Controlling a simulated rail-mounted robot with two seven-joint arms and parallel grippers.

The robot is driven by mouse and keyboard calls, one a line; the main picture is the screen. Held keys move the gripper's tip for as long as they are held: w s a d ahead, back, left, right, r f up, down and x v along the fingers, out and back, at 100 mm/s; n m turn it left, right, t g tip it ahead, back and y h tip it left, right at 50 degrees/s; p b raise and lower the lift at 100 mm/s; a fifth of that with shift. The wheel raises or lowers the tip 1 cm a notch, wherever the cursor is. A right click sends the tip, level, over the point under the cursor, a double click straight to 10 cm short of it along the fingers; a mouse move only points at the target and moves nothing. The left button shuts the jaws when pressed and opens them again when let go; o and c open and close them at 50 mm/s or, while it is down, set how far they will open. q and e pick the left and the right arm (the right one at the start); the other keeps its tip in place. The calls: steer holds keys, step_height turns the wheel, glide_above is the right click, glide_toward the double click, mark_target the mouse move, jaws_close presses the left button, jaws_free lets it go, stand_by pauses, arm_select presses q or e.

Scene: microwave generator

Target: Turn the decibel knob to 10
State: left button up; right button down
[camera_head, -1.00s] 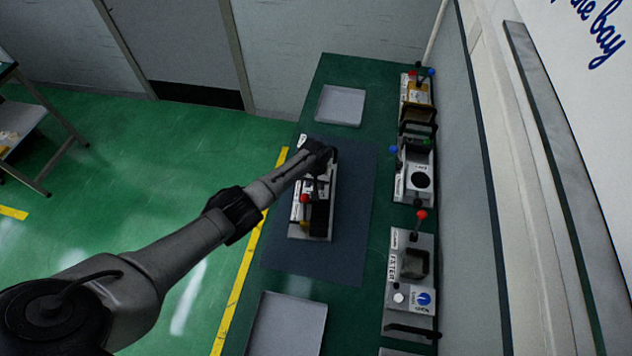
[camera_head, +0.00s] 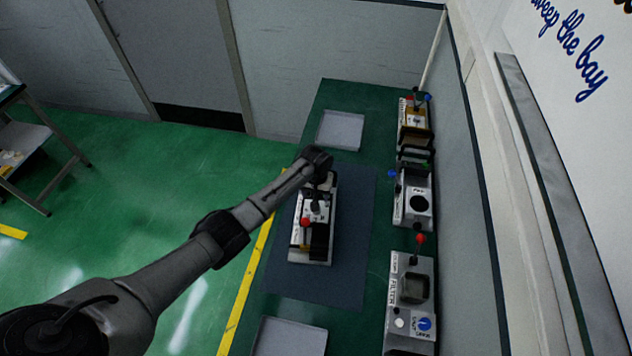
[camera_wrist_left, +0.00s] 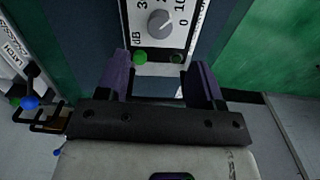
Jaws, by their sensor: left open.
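The decibel knob (camera_wrist_left: 160,23) is a round grey dial on a white panel marked "dB", with 0, 10 and a partly cut-off 30 around it. It is at the top middle of the left wrist view; its exact setting is hard to read. The panel belongs to the generator unit (camera_head: 312,240) on the dark mat in the head view. My left gripper (camera_wrist_left: 161,78) is open and empty, its fingers apart from the knob. In the head view the left gripper (camera_head: 318,188) hangs over the far part of the unit. My right gripper is not in view.
A green button (camera_wrist_left: 140,57) and a dark button (camera_wrist_left: 176,58) sit below the knob. A red-tipped lever (camera_head: 306,222) stands on the unit. Several other devices line the right side of the bench, including a filter unit (camera_head: 397,310). The mat (camera_head: 350,250) has bare room around the unit.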

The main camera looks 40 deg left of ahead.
arm_select(q)
steer(key=shift+r, duration=2.85)
